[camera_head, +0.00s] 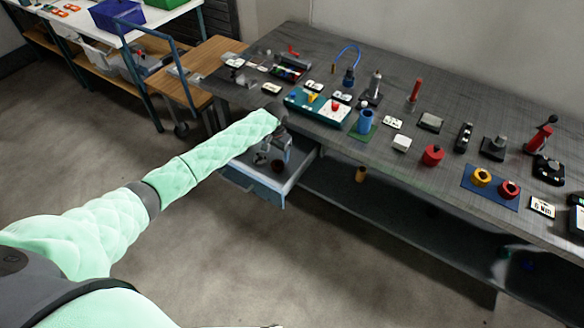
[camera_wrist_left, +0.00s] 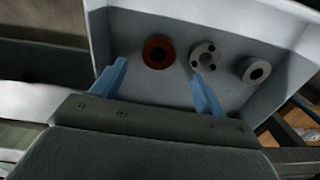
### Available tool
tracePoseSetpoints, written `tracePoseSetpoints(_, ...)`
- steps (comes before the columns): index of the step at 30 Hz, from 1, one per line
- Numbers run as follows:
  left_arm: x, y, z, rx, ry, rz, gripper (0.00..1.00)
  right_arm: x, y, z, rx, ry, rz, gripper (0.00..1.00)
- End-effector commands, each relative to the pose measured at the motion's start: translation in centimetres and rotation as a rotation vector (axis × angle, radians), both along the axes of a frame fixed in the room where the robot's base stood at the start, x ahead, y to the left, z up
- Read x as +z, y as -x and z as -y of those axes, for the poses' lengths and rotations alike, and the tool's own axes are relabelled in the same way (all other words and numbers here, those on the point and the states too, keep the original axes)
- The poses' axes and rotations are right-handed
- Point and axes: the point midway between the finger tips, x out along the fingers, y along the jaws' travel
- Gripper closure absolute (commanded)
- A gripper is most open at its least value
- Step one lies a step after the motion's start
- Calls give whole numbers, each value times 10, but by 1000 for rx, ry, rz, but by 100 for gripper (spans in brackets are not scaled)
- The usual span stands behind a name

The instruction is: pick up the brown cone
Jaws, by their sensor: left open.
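The brown cone shows between and just beyond the fingertips; nothing is held. In the head view my left gripper (camera_head: 281,146) hangs over the drawer (camera_head: 268,189) and hides part of its inside. My right gripper is not in view.
In the wrist view, a grey flange with holes (camera_wrist_left: 205,56) and a grey roll (camera_wrist_left: 253,70) lie right of the brown cone. Drawer walls surround them. The workbench (camera_head: 470,105) above the drawer holds many parts, including a teal tray (camera_head: 338,117).

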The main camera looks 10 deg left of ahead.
Motion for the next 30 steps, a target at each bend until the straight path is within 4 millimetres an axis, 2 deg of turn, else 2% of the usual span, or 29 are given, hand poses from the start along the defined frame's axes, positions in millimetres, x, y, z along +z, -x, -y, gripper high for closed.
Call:
tracePoseSetpoints(7,-7,2,1,38,21,-13,27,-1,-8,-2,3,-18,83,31)
tracePoseSetpoints(17,-32,1,2,40,20,-12,27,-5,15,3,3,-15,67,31)
tracePoseSetpoints(25,-55,-1,1,40,20,-12,27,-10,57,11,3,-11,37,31)
tracePoseSetpoints(30,-75,-1,0,39,19,-11,27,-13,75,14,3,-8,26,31)
